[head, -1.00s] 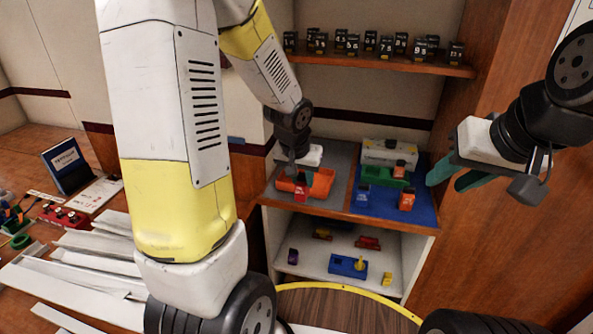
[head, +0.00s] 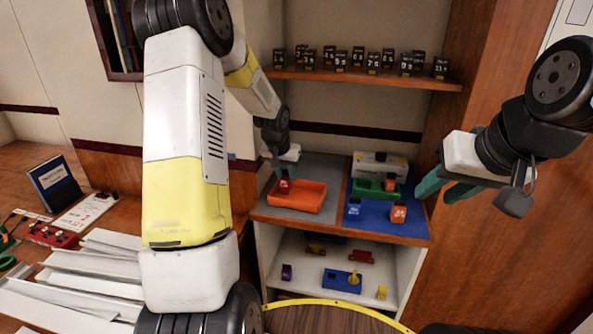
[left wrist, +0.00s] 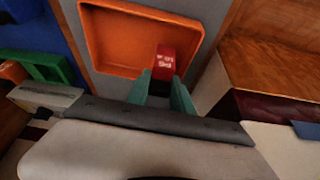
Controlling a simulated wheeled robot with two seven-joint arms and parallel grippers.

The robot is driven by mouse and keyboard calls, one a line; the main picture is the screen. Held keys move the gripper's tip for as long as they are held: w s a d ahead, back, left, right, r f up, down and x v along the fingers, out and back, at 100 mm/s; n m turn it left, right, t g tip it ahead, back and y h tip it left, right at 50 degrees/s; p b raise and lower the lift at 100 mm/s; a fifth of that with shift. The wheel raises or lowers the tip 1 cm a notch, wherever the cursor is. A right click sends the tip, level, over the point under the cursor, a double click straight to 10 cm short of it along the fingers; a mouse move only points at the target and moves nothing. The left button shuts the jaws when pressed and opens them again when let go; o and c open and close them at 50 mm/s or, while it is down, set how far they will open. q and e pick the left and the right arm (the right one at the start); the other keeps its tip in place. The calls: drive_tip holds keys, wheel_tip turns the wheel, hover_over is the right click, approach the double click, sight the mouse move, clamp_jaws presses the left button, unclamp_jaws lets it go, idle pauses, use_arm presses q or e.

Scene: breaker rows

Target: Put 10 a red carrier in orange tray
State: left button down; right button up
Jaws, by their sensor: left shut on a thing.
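The red carrier (head: 284,185) is between the fingers of my left gripper (head: 282,170), which is shut on it. It is at the back left part of the orange tray (head: 312,197). In the left wrist view the red carrier (left wrist: 165,60) shows a small white label, too blurred to read, and overlaps the edge of the orange tray (left wrist: 100,45). Whether it touches the tray floor I cannot tell. The left gripper's green fingers (left wrist: 163,88) show there too. My right gripper (head: 445,187) is open and empty, right of the blue mat.
A lower shelf (head: 310,270) holds several coloured pieces. Several black numbered blocks stand on the upper shelf (head: 350,77).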

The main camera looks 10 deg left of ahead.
use_arm(q)
drive_tip(key=shift+f, duration=0.75)
drive_tip(key=shift+f, duration=0.1)
drive_tip(key=c, duration=1.1)
unclamp_jaws()
drive_tip(key=s+d+r+t, duration=0.1)
drive_tip(key=s+r, duration=0.7)
drive_tip(key=r, duration=0.3)
drive_tip(key=s+d+r, duration=0.1)
drive_tip(key=s+r, duration=0.8)
drive_tip(key=r, duration=0.1)
drive_tip(key=shift+n+t+h, duration=0.3)
drive_tip(key=shift+t+h, duration=0.1)
drive_tip(key=shift+h, duration=0.5)
drive_tip(key=s+d, duration=0.1)
drive_tip(key=s, duration=0.4)
drive_tip(key=s+d+r, duration=0.1)
drive_tip(key=s, duration=0.5)
drive_tip(key=s+d+r, duration=0.1)
drive_tip(key=s, duration=0.4)
drive_tip(key=shift+s+d+r, duration=0.2)
drive_tip(key=shift+d+r, duration=0.05)
